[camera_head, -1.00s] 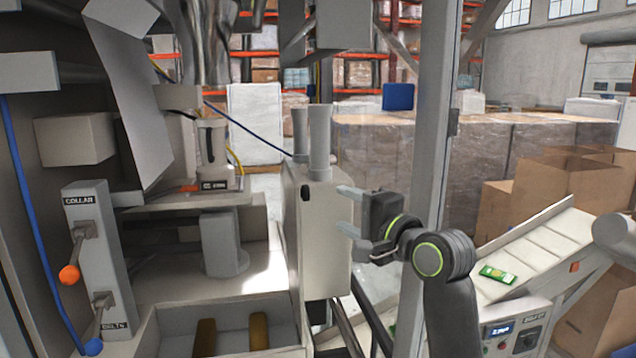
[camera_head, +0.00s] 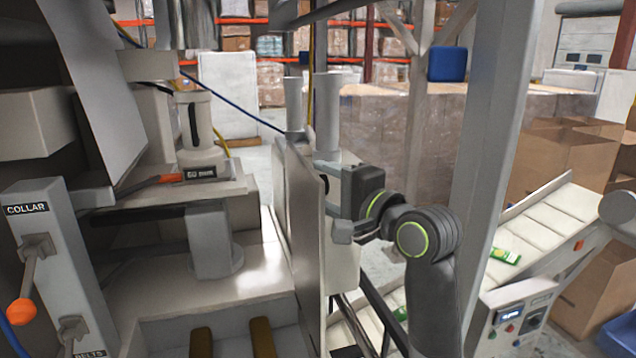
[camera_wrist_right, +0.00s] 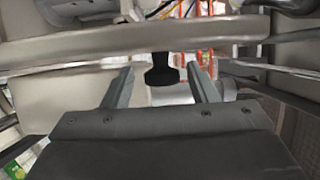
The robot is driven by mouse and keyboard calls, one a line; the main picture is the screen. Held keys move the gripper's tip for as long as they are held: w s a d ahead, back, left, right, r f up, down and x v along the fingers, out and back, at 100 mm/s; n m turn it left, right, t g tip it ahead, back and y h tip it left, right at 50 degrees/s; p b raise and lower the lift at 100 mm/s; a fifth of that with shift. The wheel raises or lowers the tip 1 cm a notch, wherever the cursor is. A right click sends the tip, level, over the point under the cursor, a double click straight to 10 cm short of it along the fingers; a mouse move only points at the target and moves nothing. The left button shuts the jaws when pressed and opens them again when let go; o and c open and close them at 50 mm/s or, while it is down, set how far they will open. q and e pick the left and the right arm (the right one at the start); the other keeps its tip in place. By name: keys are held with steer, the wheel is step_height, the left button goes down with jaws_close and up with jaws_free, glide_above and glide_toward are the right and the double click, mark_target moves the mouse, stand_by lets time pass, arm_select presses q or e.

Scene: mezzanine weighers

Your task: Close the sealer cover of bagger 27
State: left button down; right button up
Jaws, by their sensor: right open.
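The sealer cover (camera_head: 300,235) is a grey upright panel beside the bagger's sealing bay, seen nearly edge-on in the head view. It stands swung out, leaving the bay on its left exposed. My right gripper (camera_head: 333,202) is on the right side of the panel, its fingertips close to it. In the right wrist view a black knob (camera_wrist_right: 162,72) shows between the tips of my open fingers (camera_wrist_right: 160,80). The fingers do not grip it; whether they touch anything I cannot tell. My left gripper is not in view.
A lever post labelled COLLAR (camera_head: 45,255) with an orange-knobbed lever stands at left. A grey upright post (camera_head: 500,150) is right of my right arm. An inclined conveyor (camera_head: 545,235) and control box (camera_head: 510,320) lie to the right, with cardboard boxes (camera_head: 565,150) behind.

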steer(key=shift+s+d+r, duration=0.1)
steer(key=shift+s+d, duration=0.1)
steer(key=shift+s, duration=0.05)
steer(key=shift+c, duration=1.3)
jaws_close()
